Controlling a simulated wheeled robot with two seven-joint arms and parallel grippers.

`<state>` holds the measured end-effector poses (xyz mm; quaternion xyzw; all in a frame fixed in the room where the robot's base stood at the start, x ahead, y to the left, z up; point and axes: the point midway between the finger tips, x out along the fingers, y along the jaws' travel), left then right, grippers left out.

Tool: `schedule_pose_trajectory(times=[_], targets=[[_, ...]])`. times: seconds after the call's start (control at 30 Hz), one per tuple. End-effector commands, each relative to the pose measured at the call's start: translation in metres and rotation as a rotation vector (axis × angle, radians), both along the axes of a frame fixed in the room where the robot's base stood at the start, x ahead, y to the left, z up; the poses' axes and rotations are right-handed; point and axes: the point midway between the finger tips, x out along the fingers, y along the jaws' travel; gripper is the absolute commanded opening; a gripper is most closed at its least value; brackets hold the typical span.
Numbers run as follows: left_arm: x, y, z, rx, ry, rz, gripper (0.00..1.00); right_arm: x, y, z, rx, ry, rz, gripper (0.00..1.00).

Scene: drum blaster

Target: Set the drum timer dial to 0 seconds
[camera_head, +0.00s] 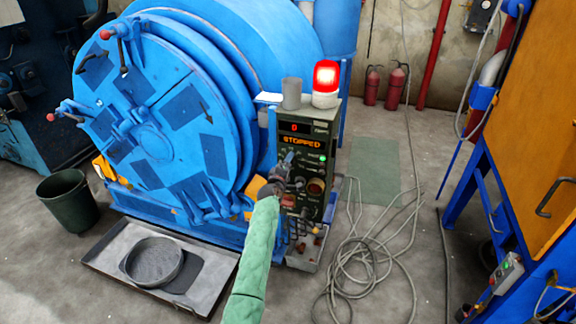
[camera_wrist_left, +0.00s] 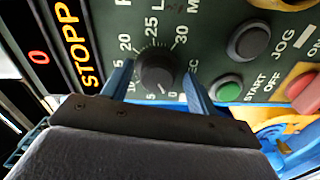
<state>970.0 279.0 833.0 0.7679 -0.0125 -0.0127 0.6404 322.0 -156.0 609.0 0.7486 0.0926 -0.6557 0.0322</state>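The drum timer dial (camera_wrist_left: 157,72) is a dark round knob on the grey-green control panel, with a seconds scale around it. Its pointer mark is too dark to read. My left gripper (camera_wrist_left: 157,78) is open, with one blue finger on each side of the dial. Small gaps seem to show between fingers and knob. In the head view my left gripper (camera_head: 284,166) is at the front of the control panel (camera_head: 318,162) and hides the dial. The display (camera_head: 299,141) reads 0 and STOPPED. My right gripper is not in view.
A green button (camera_wrist_left: 229,90), a dark jog button (camera_wrist_left: 248,42) and a red switch (camera_wrist_left: 303,92) sit right of the dial. A lit red beacon (camera_head: 326,80) and a grey cup (camera_head: 291,94) stand on the panel box. The blue drum (camera_head: 150,115) is at left.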

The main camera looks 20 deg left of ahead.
Motion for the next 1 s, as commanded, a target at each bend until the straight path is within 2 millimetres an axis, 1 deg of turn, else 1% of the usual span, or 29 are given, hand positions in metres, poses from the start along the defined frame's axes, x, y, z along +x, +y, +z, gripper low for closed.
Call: schedule_pose_trajectory(times=[0.2, 0.27, 0.37, 0.47, 0.5, 0.53, 0.7, 0.83, 1.0], targets=[[-0.002, 0.001, 0.001, 0.001, -0.002, 0.001, 0.58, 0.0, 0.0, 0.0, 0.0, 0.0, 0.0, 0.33], [-0.005, 0.0, 0.0, 0.001, -0.002, 0.001, 0.58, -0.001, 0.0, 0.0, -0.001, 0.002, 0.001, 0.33], [-0.016, 0.0, 0.0, 0.0, -0.002, 0.001, 0.58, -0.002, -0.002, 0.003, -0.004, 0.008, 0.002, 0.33], [-0.031, 0.002, -0.001, -0.001, -0.001, 0.002, 0.58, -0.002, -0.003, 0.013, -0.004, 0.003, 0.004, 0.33], [-0.037, 0.002, -0.001, -0.001, -0.001, 0.001, 0.58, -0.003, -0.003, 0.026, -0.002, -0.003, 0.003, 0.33], [-0.042, 0.002, -0.001, -0.001, -0.001, 0.001, 0.58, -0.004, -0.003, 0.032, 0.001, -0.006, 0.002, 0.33], [-0.064, 0.002, -0.001, 0.0, 0.0, 0.0, 0.58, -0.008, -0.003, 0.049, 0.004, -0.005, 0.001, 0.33], [-0.074, 0.002, 0.0, 0.0, -0.001, 0.0, 0.58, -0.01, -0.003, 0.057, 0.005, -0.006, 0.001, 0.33], [-0.078, 0.003, 0.0, 0.0, 0.0, 0.0, 0.58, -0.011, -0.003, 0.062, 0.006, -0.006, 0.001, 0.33]])
